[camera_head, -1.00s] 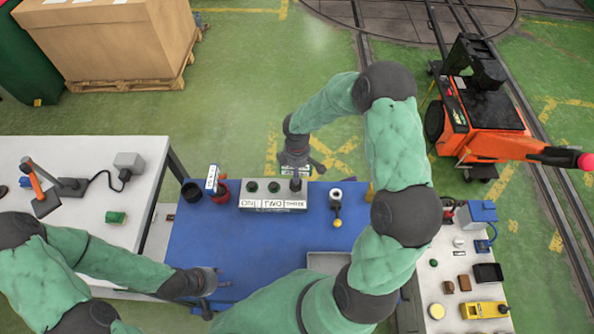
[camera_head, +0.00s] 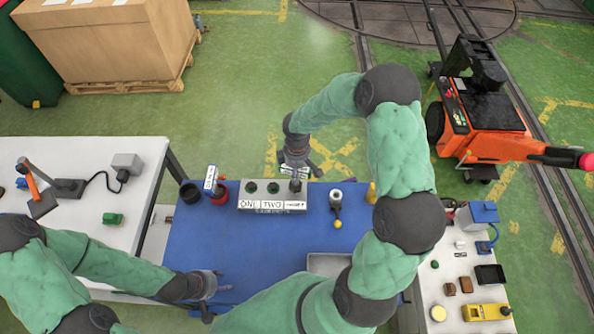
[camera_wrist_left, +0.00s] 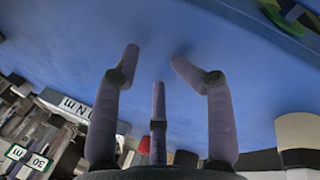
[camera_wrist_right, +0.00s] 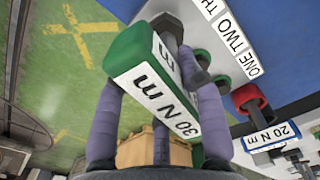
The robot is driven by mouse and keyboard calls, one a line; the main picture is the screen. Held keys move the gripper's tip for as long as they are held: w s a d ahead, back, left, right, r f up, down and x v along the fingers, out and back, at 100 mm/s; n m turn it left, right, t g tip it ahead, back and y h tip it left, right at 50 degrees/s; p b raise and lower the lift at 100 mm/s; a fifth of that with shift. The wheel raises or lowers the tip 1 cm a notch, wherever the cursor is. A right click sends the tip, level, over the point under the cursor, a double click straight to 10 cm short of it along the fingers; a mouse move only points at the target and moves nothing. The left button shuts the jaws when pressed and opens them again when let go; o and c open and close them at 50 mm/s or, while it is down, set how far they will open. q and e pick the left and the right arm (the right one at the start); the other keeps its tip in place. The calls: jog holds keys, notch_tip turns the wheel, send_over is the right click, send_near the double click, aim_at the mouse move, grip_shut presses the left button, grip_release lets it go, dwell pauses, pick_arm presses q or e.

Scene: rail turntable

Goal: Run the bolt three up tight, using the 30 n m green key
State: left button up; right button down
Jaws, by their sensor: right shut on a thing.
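The green key (camera_wrist_right: 131,51) with its white "30 N m" label is held in my right gripper (camera_head: 297,171), which is shut on it. The key is over the third place of the grey block (camera_head: 246,206), whose front labels read one, two and three. Bolt three is hidden beneath the key and fingers, so I cannot tell how they meet. Two green-topped bolts, one (camera_head: 250,187) and two (camera_head: 273,187), show beside it. My left gripper (camera_head: 226,281) is open and empty over the blue table; its spread fingers also show in the left wrist view (camera_wrist_left: 157,55).
A red key (camera_head: 219,195) tagged "20 N m" stands left of the block, beside a black cup (camera_head: 190,192). A grey tray (camera_head: 328,263) lies near the front. The blue table's middle (camera_head: 245,240) is clear.

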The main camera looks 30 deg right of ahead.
pick_arm(q)
jog(key=shift+f+b, duration=0.35)
jog(key=shift+f, duration=0.05)
pick_arm(e)
jog(key=shift+m, duration=0.5)
pick_arm(q)
jog(key=shift+s, duration=0.1)
jog(key=shift+b+x, duration=0.7)
jog(key=shift+x, duration=0.05)
pick_arm(e)
jog(key=shift+s+d+f+m, duration=0.1)
jog(key=shift+d+m, duration=0.15)
jog(key=shift+m, duration=0.65)
pick_arm(q)
jog(key=shift+a+f, duration=0.1)
jog(key=shift+f, duration=0.05)
jog(key=shift+o, duration=0.7)
jog(key=shift+f+b, duration=0.3)
jog(key=shift+b, duration=0.1)
pick_arm(e)
jog(key=shift+d+m, duration=0.1)
jog(key=shift+m, duration=0.5)
